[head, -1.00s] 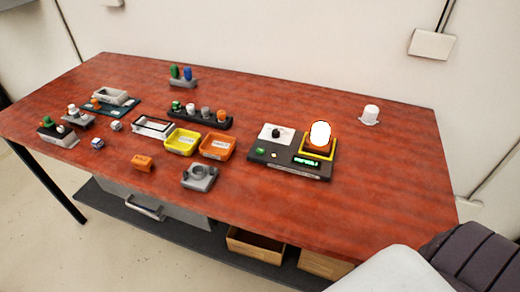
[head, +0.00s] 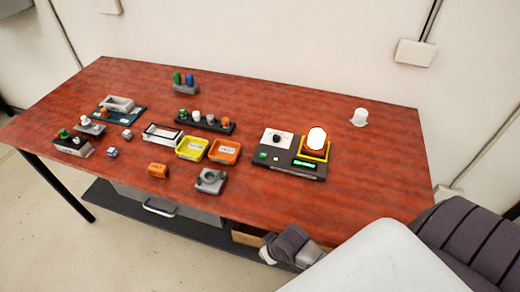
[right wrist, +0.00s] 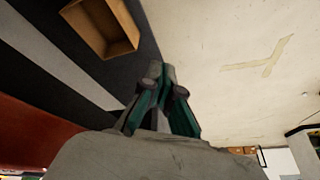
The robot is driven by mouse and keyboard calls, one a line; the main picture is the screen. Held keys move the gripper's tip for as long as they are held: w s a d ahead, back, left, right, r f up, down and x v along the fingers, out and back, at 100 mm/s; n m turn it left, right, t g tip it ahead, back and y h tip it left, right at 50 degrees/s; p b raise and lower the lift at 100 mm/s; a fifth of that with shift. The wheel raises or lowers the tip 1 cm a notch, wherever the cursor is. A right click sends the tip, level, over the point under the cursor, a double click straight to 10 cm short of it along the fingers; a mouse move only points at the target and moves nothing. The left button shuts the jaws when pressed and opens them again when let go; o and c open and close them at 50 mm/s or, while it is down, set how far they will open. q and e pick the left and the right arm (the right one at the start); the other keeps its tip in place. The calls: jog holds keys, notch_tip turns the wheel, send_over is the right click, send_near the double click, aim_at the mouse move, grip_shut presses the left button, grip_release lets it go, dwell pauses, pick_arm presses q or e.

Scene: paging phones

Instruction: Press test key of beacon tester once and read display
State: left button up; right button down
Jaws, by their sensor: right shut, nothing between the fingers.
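The beacon tester (head: 290,172) is a dark flat box on the right half of the table. A lit beacon (head: 317,138), glowing white, sits in its yellow-framed socket. The display (head: 304,164) is lit green, its text too small to read. A white dial panel (head: 277,138) with a black knob is at its back left. A green part (head: 263,155) and a small pale key (head: 276,158) are at its front left; which is the test key I cannot tell. My right gripper (right wrist: 160,72) is shut and empty, away from the tester. My left gripper is out of view.
Yellow (head: 192,149) and orange (head: 224,151) trays and a grey fixture (head: 210,181) stand left of the tester. A white beacon (head: 360,117) stands behind right. Below the table is a shelf with an open box (right wrist: 103,28). Tabletop right of the tester is clear.

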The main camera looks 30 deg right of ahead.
aim_at(265, 156)
jog(key=shift+t+y, duration=0.6)
jog(key=w+r, duration=0.2)
jog(key=r, duration=0.1)
jog(key=w+a+r+p, duration=0.1)
jog(key=w+r, duration=0.1)
jog(key=r, duration=0.2)
jog(key=w+r+p, duration=0.1)
jog(key=w+r, duration=0.1)
jog(key=r, duration=0.2)
jog(key=shift+a, duration=0.15)
jog(key=w+d+r+m, duration=0.1)
jog(key=w+d, duration=0.1)
jog(key=w, duration=0.1)
jog(key=w+d+r+m+t, duration=0.1)
jog(key=w+d+r, duration=0.1)
jog(key=w+d, duration=0.1)
jog(key=w+d+r+m+p, duration=0.1)
jog(key=w+d, duration=0.1)
jog(key=w, duration=0.3)
jog(key=shift+w+d+r+t+y, duration=0.2)
jog(key=shift+r+t+y, duration=0.05)
jog(key=shift+t+y, duration=0.05)
jog(key=w+d+r+m+t, duration=0.2)
jog(key=w+d+r+m, duration=0.2)
jog(key=w+d+r, duration=0.4)
jog(key=shift+w+d, duration=0.15)
jog(key=shift+d, duration=0.9)
jog(key=shift+f, duration=0.1)
